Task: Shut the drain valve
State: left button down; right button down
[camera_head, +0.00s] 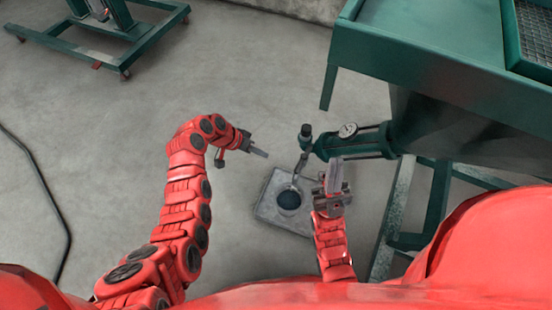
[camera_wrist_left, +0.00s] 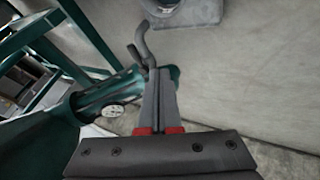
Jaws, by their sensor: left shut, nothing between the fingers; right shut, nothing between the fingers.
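The drain valve (camera_head: 306,138) sits at the end of a green pipe (camera_head: 355,143) coming from the green tank. A thin grey bent part, seemingly its handle or spout, hangs below it toward the floor; it also shows in the left wrist view (camera_wrist_left: 142,42), just beyond my fingers. My left gripper (camera_head: 262,153) is shut and empty, left of the valve with a gap in the head view. In the left wrist view its shut fingers (camera_wrist_left: 160,75) overlap the pipe end, hiding part of the valve. My right gripper (camera_head: 334,176) is shut and empty, below the pipe.
A round pressure gauge (camera_head: 348,130) stands on the pipe. A grey floor slab (camera_head: 268,213) with a round dark container or drain (camera_head: 289,198) lies below the valve. The green tank (camera_head: 450,130) and its frame block the right. A black cable (camera_head: 60,190) lies left; open floor surrounds my left arm.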

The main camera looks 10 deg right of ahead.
aim_at(301, 164)
pick_arm(q)
jog(key=s+d+f+b, duration=0.2)
jog(key=d+f+b, duration=0.1)
jog(key=d+f, duration=0.4)
jog(key=shift+d+f, duration=0.25)
jog(key=shift+d, duration=0.65)
